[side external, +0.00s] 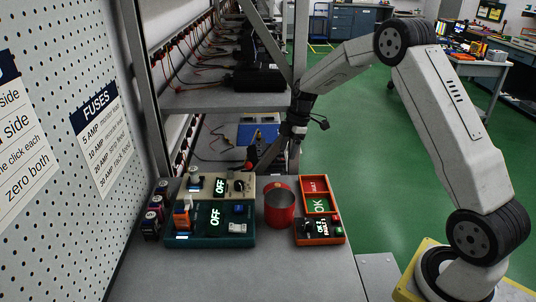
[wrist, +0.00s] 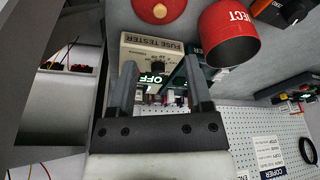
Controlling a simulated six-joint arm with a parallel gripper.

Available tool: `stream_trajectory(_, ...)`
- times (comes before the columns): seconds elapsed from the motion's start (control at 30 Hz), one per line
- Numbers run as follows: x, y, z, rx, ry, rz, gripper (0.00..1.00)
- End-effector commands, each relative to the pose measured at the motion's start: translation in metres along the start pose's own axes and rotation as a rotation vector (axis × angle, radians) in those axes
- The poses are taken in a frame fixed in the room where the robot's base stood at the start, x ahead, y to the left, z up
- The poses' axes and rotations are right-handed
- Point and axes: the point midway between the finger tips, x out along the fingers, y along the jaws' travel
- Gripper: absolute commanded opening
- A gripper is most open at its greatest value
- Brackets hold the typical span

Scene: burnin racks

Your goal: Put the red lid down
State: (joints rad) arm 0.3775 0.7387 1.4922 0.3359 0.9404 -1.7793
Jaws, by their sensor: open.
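The red lid (wrist: 160,6), round with a pale knob, is cut by the top edge of the wrist view. It appears to lie on the grey bench beside the beige fuse tester, apart from my fingers. A small red spot (side external: 248,165) behind the tester in the side view may be part of it; I cannot tell. The open red can (side external: 279,206) stands upright right of the testers, and its lettered side shows in the wrist view (wrist: 230,35). My gripper (wrist: 160,65) is open, with nothing between its fingers, over the fuse tester side.
The beige fuse tester (side external: 215,187) and a teal unit (side external: 222,235) both read OFF. An orange unit (side external: 319,234) reading OK stands right of the can. Fuse boxes (side external: 152,215) line the left pegboard. The front bench (side external: 240,278) is clear. A rack post (side external: 294,150) rises behind.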

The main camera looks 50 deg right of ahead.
Motion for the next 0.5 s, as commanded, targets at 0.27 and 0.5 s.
stream_trajectory(0.27, 0.000, -0.003, -0.002, 0.015, -0.005, 0.001, 0.65)
stream_trajectory(0.5, -0.003, -0.026, -0.018, 0.144, -0.042, 0.017, 0.65)
